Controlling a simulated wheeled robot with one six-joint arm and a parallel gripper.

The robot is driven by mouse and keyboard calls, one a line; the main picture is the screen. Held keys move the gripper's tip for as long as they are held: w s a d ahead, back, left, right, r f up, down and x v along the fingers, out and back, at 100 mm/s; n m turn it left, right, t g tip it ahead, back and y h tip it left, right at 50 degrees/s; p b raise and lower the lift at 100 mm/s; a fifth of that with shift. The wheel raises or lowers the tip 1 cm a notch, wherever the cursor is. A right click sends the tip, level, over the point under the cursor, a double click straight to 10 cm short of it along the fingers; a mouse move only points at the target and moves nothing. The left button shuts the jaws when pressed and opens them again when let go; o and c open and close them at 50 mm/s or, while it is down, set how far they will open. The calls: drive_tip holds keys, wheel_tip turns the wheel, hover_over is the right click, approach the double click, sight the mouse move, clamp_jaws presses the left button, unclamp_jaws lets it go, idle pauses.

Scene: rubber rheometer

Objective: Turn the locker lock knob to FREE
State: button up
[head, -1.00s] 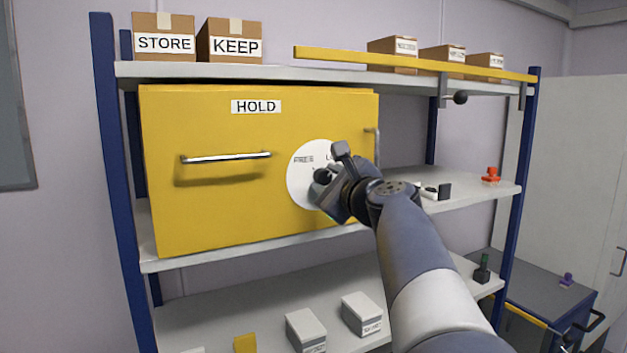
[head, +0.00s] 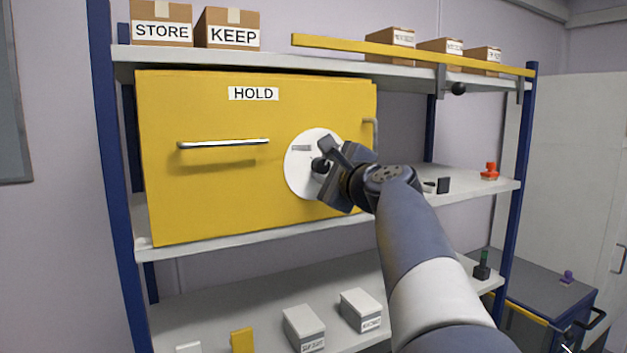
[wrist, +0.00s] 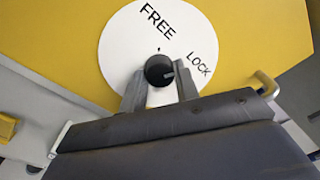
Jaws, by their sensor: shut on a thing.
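The yellow locker (head: 210,200), labelled HOLD, stands on the middle shelf. Its white round dial (head: 297,180) carries a black lock knob (head: 319,166). In the wrist view the dial (wrist: 120,45) reads FREE at the top and LOCK at the right. The black knob (wrist: 157,70) sits at the dial's centre, with a pale line on its right side, pointing roughly toward LOCK. My gripper (wrist: 160,84) has one finger on each side of the knob and is shut on it. In the head view my gripper (head: 327,170) covers the dial's right side, including the LOCK word.
A bar handle (head: 222,144) crosses the locker front, left of the dial. A grey side handle (head: 371,132) is just right of my gripper. STORE (head: 161,33) and KEEP (head: 233,38) boxes stand above. A yellow rail (head: 400,52) runs along the top shelf.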

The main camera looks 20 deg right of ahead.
drive_tip(key=n+b, duration=0.1)
drive_tip(key=n, duration=0.1)
drive_tip(key=n+b, duration=0.1)
drive_tip(key=b, duration=0.1)
drive_tip(key=shift+f+n, duration=0.3)
drive_tip(key=shift+n, duration=0.1)
drive_tip(key=n+b, duration=0.3)
drive_tip(key=shift+n+b, duration=0.3)
drive_tip(key=shift+n, duration=0.1)
drive_tip(key=n+b, duration=0.2)
drive_tip(key=n, duration=0.1)
drive_tip(key=shift+d+n+y+b, duration=0.1)
drive_tip(key=shift+n+y+b, duration=0.25)
drive_tip(key=shift+n+y, duration=0.05)
drive_tip(key=shift+r+n+b, duration=0.2)
drive_tip(key=shift+n+b, duration=0.8)
drive_tip(key=shift+n, duration=0.9)
drive_tip(key=o, duration=1)
drive_tip(key=shift+r, duration=0.1)
drive_tip(key=shift+c, duration=0.2)
drive_tip(key=s+b, duration=0.2)
drive_tip(key=s, duration=0.8)
drive_tip(key=shift+s+d+f, duration=0.15)
drive_tip(key=shift+s+f, duration=0.2)
drive_tip(key=shift+s, duration=0.05)
